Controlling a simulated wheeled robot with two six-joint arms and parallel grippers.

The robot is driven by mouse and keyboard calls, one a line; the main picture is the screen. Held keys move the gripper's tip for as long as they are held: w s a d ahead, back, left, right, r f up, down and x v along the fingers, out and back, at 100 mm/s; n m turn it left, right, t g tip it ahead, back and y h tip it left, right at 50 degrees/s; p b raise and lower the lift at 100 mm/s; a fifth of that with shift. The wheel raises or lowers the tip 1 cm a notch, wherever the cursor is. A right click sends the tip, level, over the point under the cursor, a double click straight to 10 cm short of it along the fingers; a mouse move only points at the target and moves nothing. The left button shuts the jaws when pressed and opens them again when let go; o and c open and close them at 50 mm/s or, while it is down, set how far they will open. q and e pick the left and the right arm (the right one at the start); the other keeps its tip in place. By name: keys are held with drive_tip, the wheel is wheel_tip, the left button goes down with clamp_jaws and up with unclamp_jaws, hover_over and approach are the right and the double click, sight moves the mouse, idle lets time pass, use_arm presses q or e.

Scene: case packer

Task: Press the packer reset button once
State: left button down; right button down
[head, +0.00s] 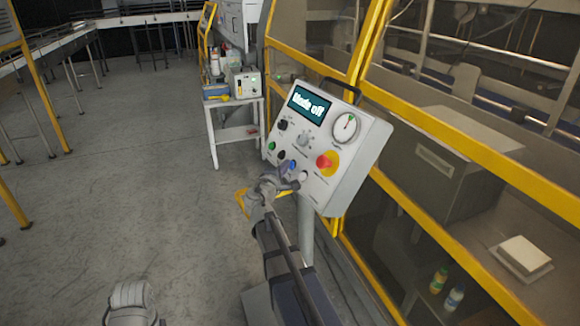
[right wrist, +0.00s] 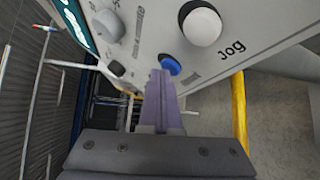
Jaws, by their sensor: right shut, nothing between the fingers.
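The packer's control panel (head: 352,165) is a grey tilted box on a post, with a lit screen (head: 309,104). A blue button (head: 292,166) sits low on its face; it also shows in the right wrist view (right wrist: 171,66). Its label is too small to read, so I cannot confirm it is the reset button. My right gripper (head: 284,185) is shut and empty in front of the lower panel. In the right wrist view its fingertips (right wrist: 161,76) appear just beside the blue button; I cannot tell whether they touch it.
A white button (right wrist: 203,26) marked Jog is beside the blue one. A red emergency stop (head: 325,161) on yellow, a dial (head: 345,127), a knob (head: 304,139) and a green button (head: 271,146) share the panel. A yellow-framed guard (head: 425,122) stands behind; floor at left is clear.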

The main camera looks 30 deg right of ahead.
idle(0.4)
drive_tip(key=shift+a+r+p, duration=0.4)
drive_tip(key=shift+a, duration=0.2)
drive_tip(key=shift+a+r, duration=0.1)
drive_tip(key=a+r+p, duration=0.1)
drive_tip(key=a, duration=0.1)
drive_tip(key=a+r+p, duration=0.1)
drive_tip(key=a, duration=0.1)
drive_tip(key=shift+w+r, duration=0.15)
drive_tip(key=shift+w, duration=0.05)
idle(1.0)
